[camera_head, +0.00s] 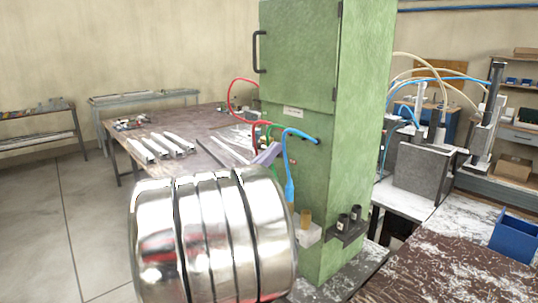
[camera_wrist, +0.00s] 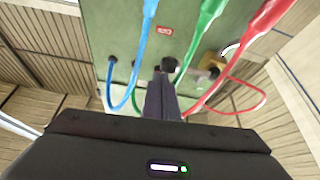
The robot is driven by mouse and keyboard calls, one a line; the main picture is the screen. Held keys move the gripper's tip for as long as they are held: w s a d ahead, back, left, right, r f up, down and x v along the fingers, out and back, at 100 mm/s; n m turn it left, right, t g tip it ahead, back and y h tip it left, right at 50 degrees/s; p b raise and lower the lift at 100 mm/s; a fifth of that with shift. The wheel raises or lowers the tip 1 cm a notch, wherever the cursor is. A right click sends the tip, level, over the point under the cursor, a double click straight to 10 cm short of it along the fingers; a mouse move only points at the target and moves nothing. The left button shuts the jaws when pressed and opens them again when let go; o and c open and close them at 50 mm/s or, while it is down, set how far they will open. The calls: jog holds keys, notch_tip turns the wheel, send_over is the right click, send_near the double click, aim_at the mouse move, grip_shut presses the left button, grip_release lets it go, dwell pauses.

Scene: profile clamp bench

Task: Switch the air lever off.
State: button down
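The green cabinet (camera_head: 290,105) stands upright in the middle of the head view; its hose panel (camera_wrist: 185,40) fills the upper wrist view. A brass fitting (camera_wrist: 212,62) sits on the panel at right, with a dark round knob (camera_wrist: 170,65) left of it. Which part is the air lever, and its position, I cannot tell for sure. My gripper (camera_wrist: 162,80) points at the panel, its narrow fingers together, tips just below the knob in the picture. I cannot tell if they touch it. In the head view my gripper (camera_head: 266,155) is mostly hidden behind my arm.
Blue (camera_wrist: 138,70), green (camera_wrist: 205,25) and red (camera_wrist: 262,20) hoses hang around my fingers. A table with metal profiles (camera_head: 160,146) stands behind left. A clamp machine (camera_head: 425,165) and blue bin (camera_head: 515,235) are at right. Floor at left is free.

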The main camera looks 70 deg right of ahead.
jog(key=w+a+f, duration=0.1)
jog(key=w+a, duration=0.4)
jog(key=a, duration=0.3)
dwell(0.4)
dwell(0.5)
